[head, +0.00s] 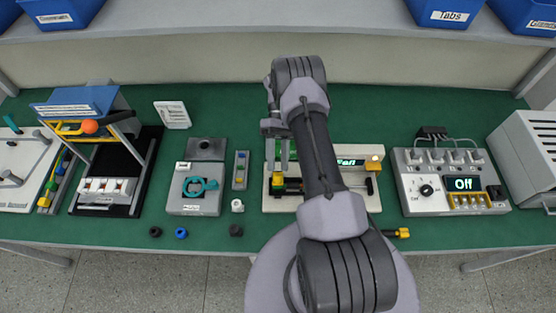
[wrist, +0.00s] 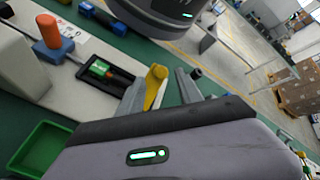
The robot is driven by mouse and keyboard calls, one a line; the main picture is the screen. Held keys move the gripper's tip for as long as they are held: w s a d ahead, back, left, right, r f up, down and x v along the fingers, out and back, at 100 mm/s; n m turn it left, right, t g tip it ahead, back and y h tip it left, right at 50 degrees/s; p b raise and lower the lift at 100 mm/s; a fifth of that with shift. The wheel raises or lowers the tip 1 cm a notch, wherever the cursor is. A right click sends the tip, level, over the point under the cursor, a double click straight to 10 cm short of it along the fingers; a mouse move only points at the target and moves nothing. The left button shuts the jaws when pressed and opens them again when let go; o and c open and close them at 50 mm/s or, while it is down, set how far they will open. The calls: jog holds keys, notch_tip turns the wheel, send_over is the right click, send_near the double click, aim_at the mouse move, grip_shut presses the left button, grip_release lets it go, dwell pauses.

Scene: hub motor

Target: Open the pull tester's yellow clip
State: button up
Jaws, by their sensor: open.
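The pull tester (head: 318,203) is a pale base with a lit green display, standing in the middle of the bench, partly hidden behind my arm. Its yellow clip (wrist: 155,86) stands up as a lever in the wrist view, beside a black slot holding a green part (wrist: 101,68). My gripper (head: 276,158) is over the tester's left end, pointing down. In the wrist view its two grey fingers are apart, and the yellow clip shows between them. I cannot tell whether either finger touches it.
A power unit reading Off (head: 465,184) stands to the right. An orange knob (wrist: 55,30) and a green tray (wrist: 40,150) show in the wrist view. Small caps lie along the front edge.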

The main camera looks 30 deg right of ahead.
jog(key=shift+r, duration=0.45)
jog(key=s+a+r+p, duration=0.1)
jog(key=s+a+r, duration=0.1)
jog(key=s, duration=0.5)
jog(key=s+a+r+p, duration=0.2)
jog(key=s+a, duration=0.1)
jog(key=s, duration=0.5)
jog(key=shift+s, duration=0.15)
